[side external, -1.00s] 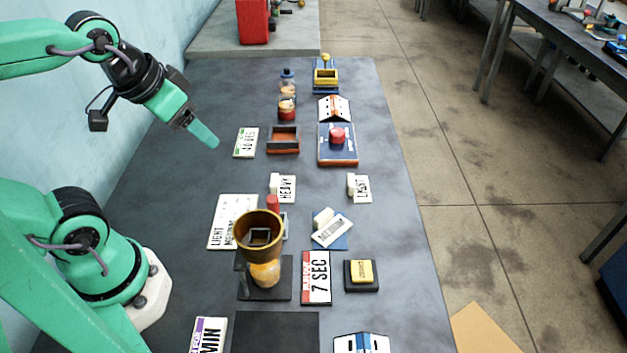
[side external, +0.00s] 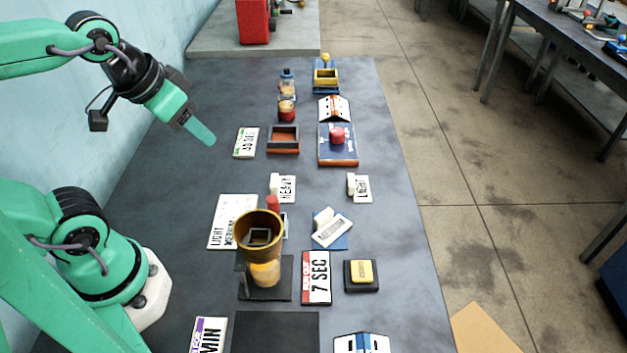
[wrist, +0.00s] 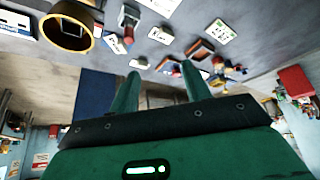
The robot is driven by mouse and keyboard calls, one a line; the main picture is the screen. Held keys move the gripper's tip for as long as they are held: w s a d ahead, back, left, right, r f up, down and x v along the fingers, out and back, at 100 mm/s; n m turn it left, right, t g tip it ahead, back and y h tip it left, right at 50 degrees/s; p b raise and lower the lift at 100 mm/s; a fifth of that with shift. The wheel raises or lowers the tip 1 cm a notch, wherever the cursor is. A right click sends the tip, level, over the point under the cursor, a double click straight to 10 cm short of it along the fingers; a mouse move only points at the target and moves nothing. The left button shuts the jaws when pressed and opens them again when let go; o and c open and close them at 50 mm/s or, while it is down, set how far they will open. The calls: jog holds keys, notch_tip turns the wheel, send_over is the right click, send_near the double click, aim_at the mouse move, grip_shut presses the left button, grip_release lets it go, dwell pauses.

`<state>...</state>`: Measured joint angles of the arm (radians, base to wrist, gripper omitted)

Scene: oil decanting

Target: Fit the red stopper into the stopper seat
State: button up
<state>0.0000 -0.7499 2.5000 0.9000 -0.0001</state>
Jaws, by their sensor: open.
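A red upright piece (side external: 273,203), which looks like the red stopper, stands just behind the brass funnel (side external: 243,238) in the side view. Its lower part is hidden by the funnel, and I cannot make out the stopper seat with certainty. In the wrist view a red piece (wrist: 128,36) shows at the end of a grey block beside the funnel (wrist: 68,25). My gripper (side external: 203,134) is raised above the left side of the table, well apart from the red piece. In the wrist view its two green fingers (wrist: 160,84) are apart with nothing between them.
An amber vessel (side external: 265,274) stands under the funnel. A blue box with a red knob (side external: 338,135), an orange-brown tray (side external: 284,150) and small jars (side external: 287,108) stand farther back. Label cards and a yellow block (side external: 362,271) lie around. The table's right strip is clear.

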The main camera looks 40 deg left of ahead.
jog(key=n+g, duration=0.3)
jog(key=g, duration=0.3)
send_over(274, 208)
jog(key=w, duration=0.1)
jog(key=f, duration=1.3)
jog(key=shift+a+f, duration=0.15)
jog(key=shift+a, duration=0.2)
jog(key=shift+s+a+f, duration=0.1)
jog(key=shift+f, duration=1.9)
jog(key=shift+s+a+f, duration=0.1)
jog(key=shift+f, duration=1.85)
grip_shut()
jog(key=shift+r, duration=0.2)
